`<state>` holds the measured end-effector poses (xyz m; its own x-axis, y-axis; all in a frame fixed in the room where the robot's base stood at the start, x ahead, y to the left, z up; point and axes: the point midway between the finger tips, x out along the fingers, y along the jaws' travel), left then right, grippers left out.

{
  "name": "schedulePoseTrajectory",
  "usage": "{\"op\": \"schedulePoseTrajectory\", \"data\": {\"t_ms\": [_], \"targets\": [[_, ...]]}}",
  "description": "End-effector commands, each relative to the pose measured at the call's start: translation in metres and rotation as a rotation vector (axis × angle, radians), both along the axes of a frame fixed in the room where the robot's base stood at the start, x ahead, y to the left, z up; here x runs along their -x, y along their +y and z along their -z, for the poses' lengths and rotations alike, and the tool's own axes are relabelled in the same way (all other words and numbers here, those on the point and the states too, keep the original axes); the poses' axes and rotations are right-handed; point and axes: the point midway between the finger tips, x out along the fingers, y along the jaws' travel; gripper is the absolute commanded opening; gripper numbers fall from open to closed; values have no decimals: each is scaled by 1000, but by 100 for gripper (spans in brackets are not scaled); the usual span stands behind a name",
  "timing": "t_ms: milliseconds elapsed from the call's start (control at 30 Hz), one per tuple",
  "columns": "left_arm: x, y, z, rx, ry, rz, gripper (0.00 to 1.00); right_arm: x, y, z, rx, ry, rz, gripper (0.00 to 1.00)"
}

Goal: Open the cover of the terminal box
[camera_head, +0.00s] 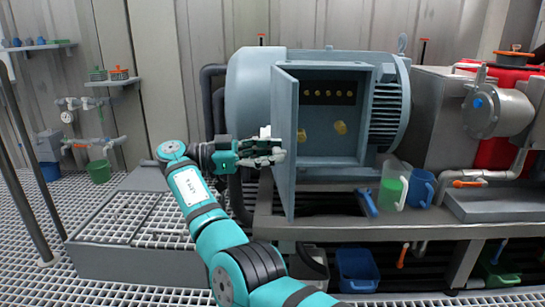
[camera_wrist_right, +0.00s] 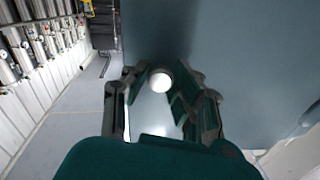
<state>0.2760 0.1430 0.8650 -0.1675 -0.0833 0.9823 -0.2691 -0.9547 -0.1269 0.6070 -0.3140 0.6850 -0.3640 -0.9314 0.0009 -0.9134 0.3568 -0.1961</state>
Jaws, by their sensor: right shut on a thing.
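The terminal box (camera_head: 345,177) is the grey box on the front of a large grey-blue motor, in the middle of the head view. Its cover (camera_head: 284,178) stands swung out on the left side, so the inside shows, with a row of brass terminals (camera_head: 328,93). My right gripper (camera_head: 276,150) is at the left, outer face of the cover. It is shut on a pale knob (camera_wrist_right: 161,82) there, seen between the fingers in the wrist view. The fingers partly hide the knob. My left gripper is not in view.
A blue bin (camera_head: 357,270) sits below. Pipes run behind my gripper.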

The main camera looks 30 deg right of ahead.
Motion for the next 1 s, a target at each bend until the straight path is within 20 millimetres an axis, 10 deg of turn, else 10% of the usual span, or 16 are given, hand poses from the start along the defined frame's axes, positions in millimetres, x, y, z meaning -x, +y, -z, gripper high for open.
{"op": "schedulePoseTrajectory", "data": {"t_ms": [333,367,533,1000], "targets": [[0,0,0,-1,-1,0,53,0,0,0,-1,1,1,0],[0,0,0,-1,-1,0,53,0,0,0,-1,1,1,28],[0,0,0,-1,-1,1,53,0,0,0,-1,1,1,50],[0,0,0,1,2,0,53,0,0,-25,0,-4,1,50]]}}
